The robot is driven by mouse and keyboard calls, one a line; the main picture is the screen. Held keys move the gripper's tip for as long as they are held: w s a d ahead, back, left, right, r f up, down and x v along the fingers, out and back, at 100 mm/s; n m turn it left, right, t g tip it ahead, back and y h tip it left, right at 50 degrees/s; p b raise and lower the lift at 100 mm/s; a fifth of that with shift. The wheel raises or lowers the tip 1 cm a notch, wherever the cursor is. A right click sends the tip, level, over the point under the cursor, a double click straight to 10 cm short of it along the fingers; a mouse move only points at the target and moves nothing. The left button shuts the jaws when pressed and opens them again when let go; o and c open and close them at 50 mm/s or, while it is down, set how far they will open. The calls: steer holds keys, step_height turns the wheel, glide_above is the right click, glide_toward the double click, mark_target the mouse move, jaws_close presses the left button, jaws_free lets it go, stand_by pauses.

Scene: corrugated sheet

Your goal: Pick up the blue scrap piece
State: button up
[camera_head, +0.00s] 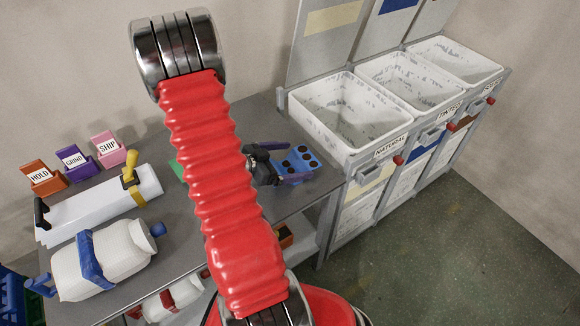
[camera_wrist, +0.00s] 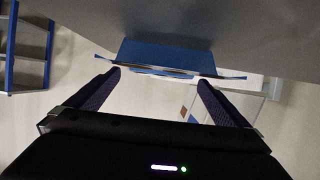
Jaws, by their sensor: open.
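A blue piece with dark round spots or holes (camera_head: 298,163) lies near the right edge of the grey table in the head view. I take it to be the blue scrap piece; it also shows in the wrist view (camera_wrist: 160,52) as a folded-looking blue shape with thin tabs at its sides. My gripper (camera_wrist: 159,78) is open, its two purple fingers spread just before the blue piece. In the wrist view the piece sits ahead of the gap between the fingertips. I cannot tell whether they touch it. In the head view my red arm partly hides the gripper.
The grey table (camera_head: 185,225) holds a white roll with a yellow-handled tool (camera_head: 95,205), a strapped white bundle (camera_head: 105,258), and orange, purple and pink labelled boxes (camera_head: 75,160). White bins marked NATURAL (camera_head: 350,135) and TINTED stand right of it, beside a third bin.

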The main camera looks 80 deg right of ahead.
mark_target(303, 158)
steer(key=shift+s+d, duration=0.15)
steer(key=shift+d, duration=0.05)
steer(key=shift+x, duration=2.6)
steer(key=c, duration=0.9)
